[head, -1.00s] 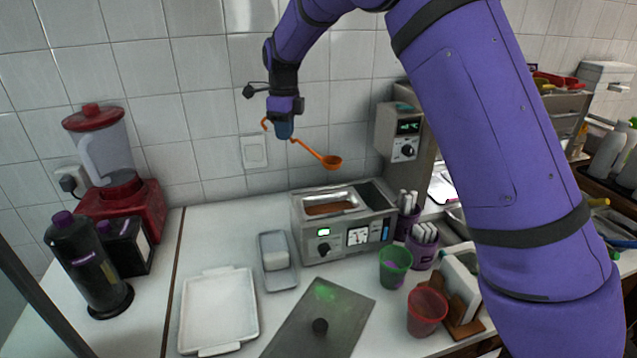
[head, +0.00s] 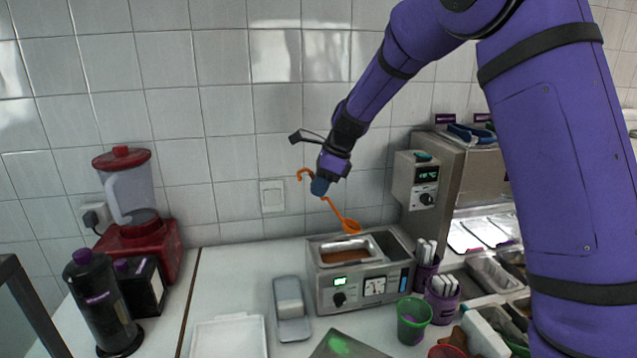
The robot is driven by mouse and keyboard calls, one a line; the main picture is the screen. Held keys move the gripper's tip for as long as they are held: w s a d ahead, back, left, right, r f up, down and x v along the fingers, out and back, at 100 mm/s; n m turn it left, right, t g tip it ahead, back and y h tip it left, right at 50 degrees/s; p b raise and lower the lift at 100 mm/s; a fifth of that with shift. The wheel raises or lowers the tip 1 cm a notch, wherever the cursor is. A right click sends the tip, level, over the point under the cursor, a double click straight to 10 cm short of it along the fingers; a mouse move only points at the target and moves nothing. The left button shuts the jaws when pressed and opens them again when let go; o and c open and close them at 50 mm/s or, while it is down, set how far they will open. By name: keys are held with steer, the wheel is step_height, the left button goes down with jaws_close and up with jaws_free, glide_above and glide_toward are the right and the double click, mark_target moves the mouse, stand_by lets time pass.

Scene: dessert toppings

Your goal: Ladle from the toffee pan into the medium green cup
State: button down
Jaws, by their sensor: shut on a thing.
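My gripper (head: 319,187) is shut on the handle of an orange ladle (head: 351,226). The ladle hangs tilted, its hooked end to the left and its bowl at the lower right. The bowl is above the back of the steel warmer (head: 333,297). The toffee pan (head: 347,246) is set in the warmer's left side and holds brown toffee. I cannot tell what is in the bowl.
A grey dish (head: 290,308) and a white tray (head: 229,338) lie left of the warmer. Purple holders (head: 442,304) with white sticks stand at its right. A red cup (head: 446,351) is at the bottom edge. A control box (head: 415,181) rises behind right.

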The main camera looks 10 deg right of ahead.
steer(key=shift+f, duration=5.75)
steer(key=shift+f+g+h, duration=0.4)
steer(key=shift+f+h, duration=1.25)
steer(key=shift+h, duration=0.05)
steer(key=shift+r, duration=0.15)
step_height(320, 180, up, 10)
steer(key=h, duration=0.1)
steer(key=shift+a+f, duration=0.2)
steer(key=shift+a, duration=0.1)
